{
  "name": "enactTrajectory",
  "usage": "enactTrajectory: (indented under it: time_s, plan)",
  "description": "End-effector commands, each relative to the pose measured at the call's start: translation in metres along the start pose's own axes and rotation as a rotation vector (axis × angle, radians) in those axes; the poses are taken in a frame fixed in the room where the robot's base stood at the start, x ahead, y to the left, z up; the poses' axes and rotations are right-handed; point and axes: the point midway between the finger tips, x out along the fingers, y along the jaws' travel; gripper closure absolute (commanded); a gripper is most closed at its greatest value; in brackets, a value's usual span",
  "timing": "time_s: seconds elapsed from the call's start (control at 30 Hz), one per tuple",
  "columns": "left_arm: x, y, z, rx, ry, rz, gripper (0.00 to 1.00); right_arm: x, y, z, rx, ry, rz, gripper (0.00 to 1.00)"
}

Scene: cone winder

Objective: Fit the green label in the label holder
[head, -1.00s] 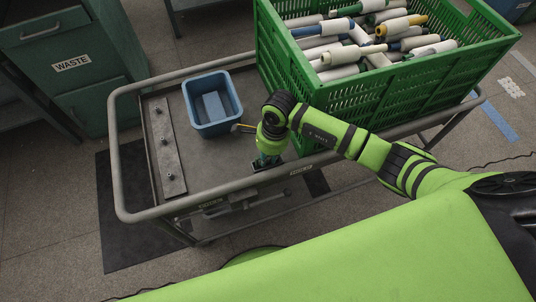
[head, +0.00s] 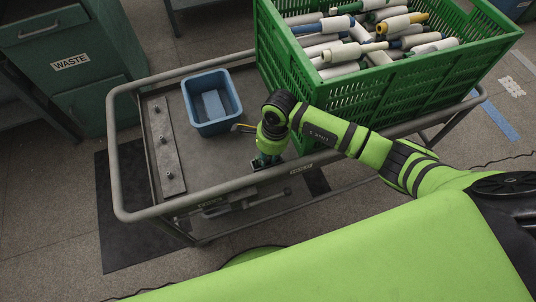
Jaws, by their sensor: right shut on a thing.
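My right gripper (head: 266,162) points down at the front edge of the grey cart, just behind its front rail. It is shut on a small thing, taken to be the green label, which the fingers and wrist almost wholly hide. The label holder cannot be made out for sure; a small pale plate (head: 301,169) with lettering sits on the front rail to the right of the gripper. Whether the label touches a holder cannot be told. My left gripper is not in view.
A blue bin (head: 187,105) stands on the cart (head: 215,165), with a small yellow-tipped item (head: 242,128) beside it. A metal strip with pegs (head: 164,150) lies at the left. A green crate (head: 375,100) of yarn cones stands at the right. A green waste cabinet (head: 95,100) is behind.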

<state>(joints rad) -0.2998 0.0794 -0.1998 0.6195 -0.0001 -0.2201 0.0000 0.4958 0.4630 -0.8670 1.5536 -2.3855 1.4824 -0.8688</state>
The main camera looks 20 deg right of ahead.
Motion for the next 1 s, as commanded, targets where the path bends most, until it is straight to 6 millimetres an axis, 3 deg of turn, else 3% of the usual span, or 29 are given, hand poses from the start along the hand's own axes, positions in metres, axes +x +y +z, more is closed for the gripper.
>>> enactTrajectory:
  time_s: [0.8, 0.83, 0.87, 1.0]
  plan:
    - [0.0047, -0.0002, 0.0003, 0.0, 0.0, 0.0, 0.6, 0.0032, -0.0002, 0.0, 0.0, -0.001, 0.0, 1.0]
    - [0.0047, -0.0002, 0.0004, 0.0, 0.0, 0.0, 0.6, 0.0032, -0.0002, 0.0, 0.0, -0.001, 0.0, 0.67]
    - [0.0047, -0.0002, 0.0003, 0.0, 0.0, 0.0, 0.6, 0.0032, -0.0001, 0.0, 0.0, -0.001, 0.0, 0.55]
    - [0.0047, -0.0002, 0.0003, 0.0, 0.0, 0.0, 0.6, 0.0033, -0.0001, 0.0, 0.0, -0.001, 0.0, 0.52]
